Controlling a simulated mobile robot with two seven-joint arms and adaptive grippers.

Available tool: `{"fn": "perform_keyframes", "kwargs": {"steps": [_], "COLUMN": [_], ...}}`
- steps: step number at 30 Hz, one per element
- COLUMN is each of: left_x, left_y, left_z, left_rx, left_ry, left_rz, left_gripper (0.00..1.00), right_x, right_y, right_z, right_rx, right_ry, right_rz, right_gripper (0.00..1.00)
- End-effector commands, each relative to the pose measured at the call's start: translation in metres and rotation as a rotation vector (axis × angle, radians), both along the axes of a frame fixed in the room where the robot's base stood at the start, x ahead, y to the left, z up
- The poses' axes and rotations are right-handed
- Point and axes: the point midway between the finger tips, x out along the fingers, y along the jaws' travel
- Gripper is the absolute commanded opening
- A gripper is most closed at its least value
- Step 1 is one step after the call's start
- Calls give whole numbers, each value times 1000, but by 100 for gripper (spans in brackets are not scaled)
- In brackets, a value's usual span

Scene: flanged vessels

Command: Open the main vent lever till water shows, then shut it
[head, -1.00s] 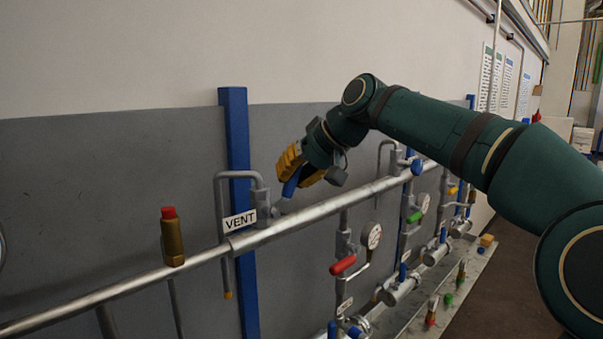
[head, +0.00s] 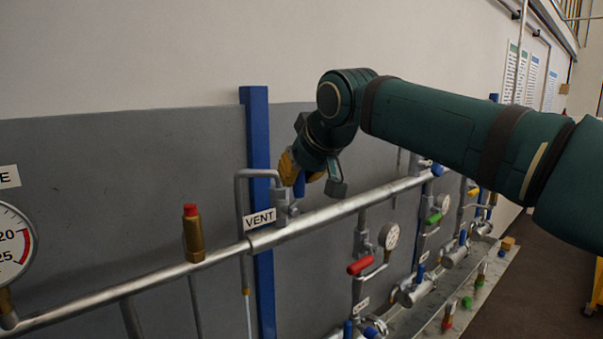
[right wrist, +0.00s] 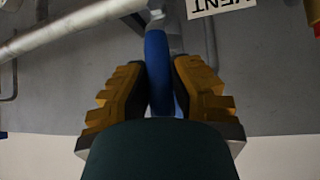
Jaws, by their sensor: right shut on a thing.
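The blue vent lever (head: 299,185) is on a valve (head: 281,207) at the pipe marked by the VENT label (head: 260,220). It stands nearly upright. My right gripper (head: 302,171) is shut on it. In the right wrist view, the blue lever (right wrist: 158,75) lies between the yellow fingers of the gripper (right wrist: 160,80). The vent's bent grey tube (head: 240,210) runs down to an outlet (head: 246,291), and a thin pale stream of water (head: 249,316) shows below it. My left gripper is not in view.
A long grey pipe (head: 345,208) crosses in front of the panel. A brass fitting with a red cap (head: 192,235) stands on it. A dial gauge (head: 12,245) is at the left edge. A red-handled valve (head: 361,266) is below right.

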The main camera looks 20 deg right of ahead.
Motion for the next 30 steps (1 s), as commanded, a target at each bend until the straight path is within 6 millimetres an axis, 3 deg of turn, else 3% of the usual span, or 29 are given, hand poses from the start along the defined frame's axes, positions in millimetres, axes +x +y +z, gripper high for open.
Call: {"fn": "perform_keyframes", "kwargs": {"steps": [7, 8, 9, 10, 11, 23, 30], "left_x": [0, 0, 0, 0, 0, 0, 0], "left_y": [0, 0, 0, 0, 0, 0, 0], "left_z": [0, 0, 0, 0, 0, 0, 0], "left_rx": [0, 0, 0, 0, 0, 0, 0], "left_ry": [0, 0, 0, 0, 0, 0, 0], "left_rz": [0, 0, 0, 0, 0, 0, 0], "left_gripper": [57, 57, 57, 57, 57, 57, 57], "right_x": [0, 0, 0, 0, 0, -5, -34], "right_y": [2, 2, 1, 1, 1, 0, -4], "right_z": [-4, -4, -4, -4, -3, 4, 34], "right_rx": [-1, -1, -1, -1, -1, 0, -1], "right_ry": [9, 9, 9, 9, 8, 2, -1], "right_rz": [3, 3, 3, 3, 3, 1, 1], "right_gripper": [0, 26, 40, 51, 54, 54, 54]}}
